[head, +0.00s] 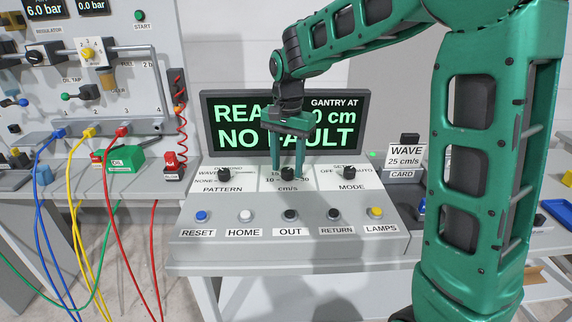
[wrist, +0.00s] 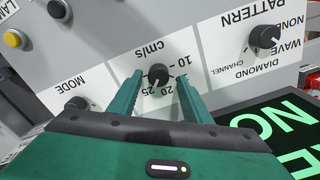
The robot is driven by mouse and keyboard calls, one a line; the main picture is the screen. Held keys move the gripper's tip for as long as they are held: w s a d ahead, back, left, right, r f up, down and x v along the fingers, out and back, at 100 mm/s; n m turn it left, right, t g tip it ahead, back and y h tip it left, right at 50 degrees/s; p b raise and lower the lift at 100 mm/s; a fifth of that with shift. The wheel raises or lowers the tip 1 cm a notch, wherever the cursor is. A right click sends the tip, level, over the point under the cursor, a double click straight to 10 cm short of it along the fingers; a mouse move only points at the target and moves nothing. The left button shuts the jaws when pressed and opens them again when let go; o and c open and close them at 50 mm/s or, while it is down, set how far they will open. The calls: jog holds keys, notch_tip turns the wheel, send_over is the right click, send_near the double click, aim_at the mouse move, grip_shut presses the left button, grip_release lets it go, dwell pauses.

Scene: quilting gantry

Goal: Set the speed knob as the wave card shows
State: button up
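The speed knob (head: 288,173) is a small black knob on the sloped grey console, in the middle of its cm/s scale. It also shows in the wrist view (wrist: 157,74), where the scale is upside down and partly covered by my fingers; I cannot tell for certain which number its pointer marks. My green gripper (head: 288,170) points down over it. In the wrist view, the fingertips (wrist: 159,76) stand on either side of the knob with a gap at each side, so it is open and not holding it. The wave card (head: 405,155) reads "WAVE 25 cm/s".
The pattern knob (head: 224,174) and mode knob (head: 350,172) flank the speed knob. A row of buttons, including a blue reset button (head: 201,216), lies in front. A display (head: 235,125) stands behind, partly hidden by my gripper. Coloured hoses hang at the left.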

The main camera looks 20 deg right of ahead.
aim_at(287, 168)
notch_tip(287, 168, up, 11)
jog(key=shift+f, duration=0.15)
dwell(0.5)
dwell(0.4)
